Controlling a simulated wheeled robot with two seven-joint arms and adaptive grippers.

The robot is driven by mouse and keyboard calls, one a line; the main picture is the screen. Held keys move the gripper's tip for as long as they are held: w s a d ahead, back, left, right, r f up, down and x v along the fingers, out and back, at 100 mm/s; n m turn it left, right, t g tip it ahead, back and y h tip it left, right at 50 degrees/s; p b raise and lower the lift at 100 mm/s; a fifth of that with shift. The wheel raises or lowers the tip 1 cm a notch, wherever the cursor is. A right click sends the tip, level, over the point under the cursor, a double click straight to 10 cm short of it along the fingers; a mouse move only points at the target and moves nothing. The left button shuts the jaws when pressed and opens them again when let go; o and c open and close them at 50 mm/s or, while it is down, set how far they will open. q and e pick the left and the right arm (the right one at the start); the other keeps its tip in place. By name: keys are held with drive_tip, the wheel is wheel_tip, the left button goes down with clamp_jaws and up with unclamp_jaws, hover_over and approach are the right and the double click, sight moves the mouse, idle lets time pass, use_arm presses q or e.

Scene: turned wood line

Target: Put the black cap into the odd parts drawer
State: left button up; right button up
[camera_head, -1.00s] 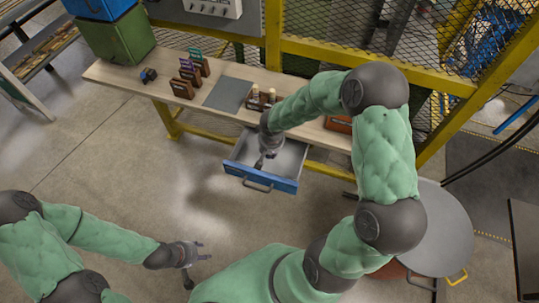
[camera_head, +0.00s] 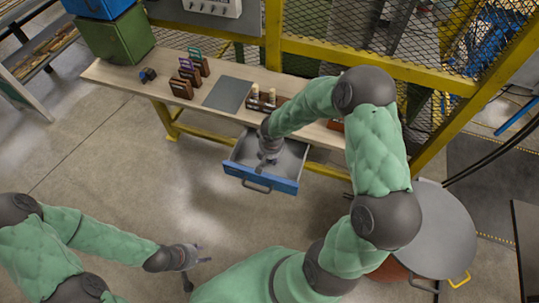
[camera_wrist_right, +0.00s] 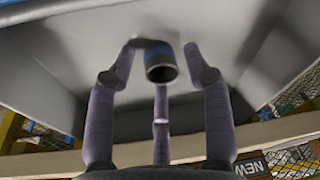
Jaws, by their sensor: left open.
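The black cap (camera_wrist_right: 161,66), a small dark cylinder with a blue band, shows in the right wrist view between and just beyond my right fingertips. Whether it touches the drawer floor is hard to tell. My right gripper (camera_head: 269,161) is inside the open drawer; in the right wrist view its fingers (camera_wrist_right: 163,75) are spread, with a gap beside the cap. The odd parts drawer (camera_head: 261,184) has a blue front and grey inside and is pulled out from under the bench. My left gripper (camera_head: 203,253) is open and empty over the floor at lower left.
A green bin (camera_head: 115,37) stands at the back left. Floor before the drawer is clear.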

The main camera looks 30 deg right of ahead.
sight(271, 167)
drive_tip(key=shift+r, duration=0.1)
drive_tip(key=shift+r+p, duration=0.15)
drive_tip(key=shift+p, duration=0.15)
drive_tip(key=p+v, duration=0.3)
drive_tip(key=v, duration=0.8)
drive_tip(key=shift+s+r, duration=0.2)
drive_tip(key=shift+r, duration=0.2)
idle(0.5)
